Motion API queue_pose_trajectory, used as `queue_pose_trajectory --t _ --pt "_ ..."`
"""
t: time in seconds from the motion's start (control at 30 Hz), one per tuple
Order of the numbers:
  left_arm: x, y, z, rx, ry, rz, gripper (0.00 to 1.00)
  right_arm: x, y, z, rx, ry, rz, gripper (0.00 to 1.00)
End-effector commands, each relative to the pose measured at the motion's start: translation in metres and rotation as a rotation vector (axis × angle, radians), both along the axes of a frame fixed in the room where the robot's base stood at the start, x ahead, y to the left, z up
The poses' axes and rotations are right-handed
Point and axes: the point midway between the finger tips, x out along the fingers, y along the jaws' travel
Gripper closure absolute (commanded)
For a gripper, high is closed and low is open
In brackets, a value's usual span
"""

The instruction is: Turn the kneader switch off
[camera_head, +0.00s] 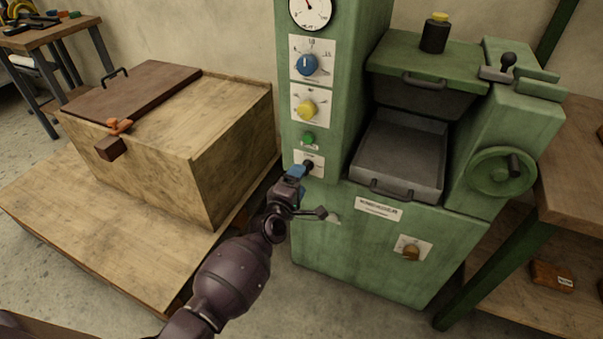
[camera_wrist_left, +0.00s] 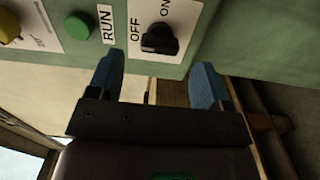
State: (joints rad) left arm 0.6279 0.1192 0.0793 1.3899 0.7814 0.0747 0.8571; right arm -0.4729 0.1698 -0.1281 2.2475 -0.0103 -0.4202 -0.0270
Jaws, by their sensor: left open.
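A black rotary switch (camera_wrist_left: 160,38) sits on a white plate marked OFF and ON, and it also shows on the green machine's column in the head view (camera_head: 308,166). Which mark its handle points at is hard to tell. My left gripper (camera_wrist_left: 157,80) is open, its two blue fingertips spread just short of the switch, one toward each side, with nothing between them. In the head view this gripper (camera_head: 297,178) is close in front of the switch plate and partly covers it. My right gripper is not in view.
Above the switch are a green button (camera_head: 308,139) labelled RUN, a yellow knob (camera_head: 306,108) and a blue knob (camera_head: 307,65). An orange-brown knob (camera_head: 411,253) is lower on the machine front. A wooden chest (camera_head: 225,170) stands left of my arm.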

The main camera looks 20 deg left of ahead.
Motion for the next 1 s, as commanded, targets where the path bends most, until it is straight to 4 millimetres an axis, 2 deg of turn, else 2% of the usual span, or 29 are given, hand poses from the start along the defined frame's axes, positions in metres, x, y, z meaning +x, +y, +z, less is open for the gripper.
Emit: queue_pose_trajectory --t 0.2,0.4,0.6,1.0 --pt "-0.035 0.001 0.003 -0.001 -0.003 0.000 0.28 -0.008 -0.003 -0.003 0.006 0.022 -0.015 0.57" --pt "-0.056 0.002 0.002 -0.001 -0.001 -0.001 0.28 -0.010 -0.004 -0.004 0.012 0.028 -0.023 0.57" --pt "-0.064 0.002 0.001 -0.001 0.000 -0.001 0.28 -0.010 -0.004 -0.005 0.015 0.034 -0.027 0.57" --pt "-0.064 0.002 0.000 -0.001 0.001 -0.001 0.28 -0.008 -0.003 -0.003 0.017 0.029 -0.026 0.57"
